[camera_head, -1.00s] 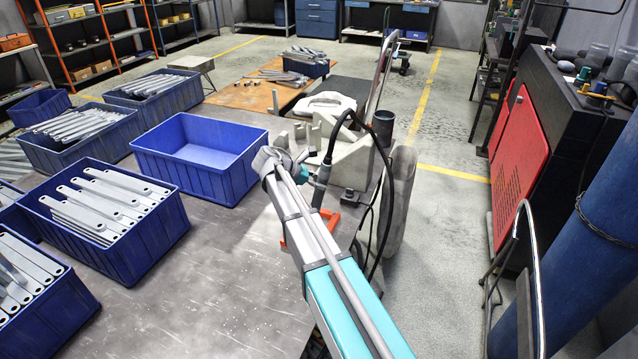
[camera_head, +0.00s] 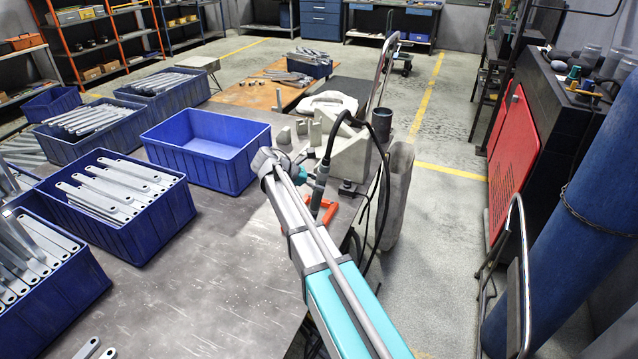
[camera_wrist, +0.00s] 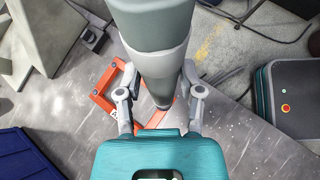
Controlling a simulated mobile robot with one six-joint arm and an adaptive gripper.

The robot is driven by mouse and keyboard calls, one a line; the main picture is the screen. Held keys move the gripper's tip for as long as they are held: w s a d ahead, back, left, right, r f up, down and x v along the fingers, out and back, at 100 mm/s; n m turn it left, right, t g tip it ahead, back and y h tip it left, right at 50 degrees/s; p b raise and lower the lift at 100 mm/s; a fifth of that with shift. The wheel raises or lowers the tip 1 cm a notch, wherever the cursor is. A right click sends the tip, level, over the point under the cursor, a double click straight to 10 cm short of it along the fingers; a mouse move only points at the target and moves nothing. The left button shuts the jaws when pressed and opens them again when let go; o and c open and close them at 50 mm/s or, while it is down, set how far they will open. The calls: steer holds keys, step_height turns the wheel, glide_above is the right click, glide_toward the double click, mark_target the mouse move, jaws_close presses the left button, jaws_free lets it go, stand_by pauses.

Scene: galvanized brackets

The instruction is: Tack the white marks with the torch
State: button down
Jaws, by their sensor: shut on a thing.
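My gripper (camera_wrist: 160,108) is shut on the torch, a thick grey body (camera_wrist: 155,50) that fills the upper middle of the wrist view. The dark handle of the torch (camera_head: 321,180) and its black cable show beside my arm in the head view. The torch tip points down toward the table, by an orange-red angled frame (camera_wrist: 105,88). Whether the tip touches anything cannot be told. The frame also shows at the table edge in the head view (camera_head: 328,212). I cannot make out the white marks for certain; only small pale specks show on the grey table (camera_head: 225,285).
Blue bins of galvanized brackets (camera_head: 125,225) stand on the left, and an empty blue bin (camera_head: 205,180) is near the torch. Pale blocks (camera_head: 345,150) stand behind it. The table's front middle is clear.

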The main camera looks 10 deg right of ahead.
mark_target(314, 198)
steer(key=shift+f, duration=0.1)
step_height(314, 198, down, 6)
steer(key=b, duration=0.6)
steer(key=shift+f+b, duration=0.35)
steer(key=shift+b, duration=0.15)
stand_by(1.3)
stand_by(2.3)
step_height(314, 198, up, 6)
steer(key=p, duration=0.6)
stand_by(0.4)
stand_by(0.5)
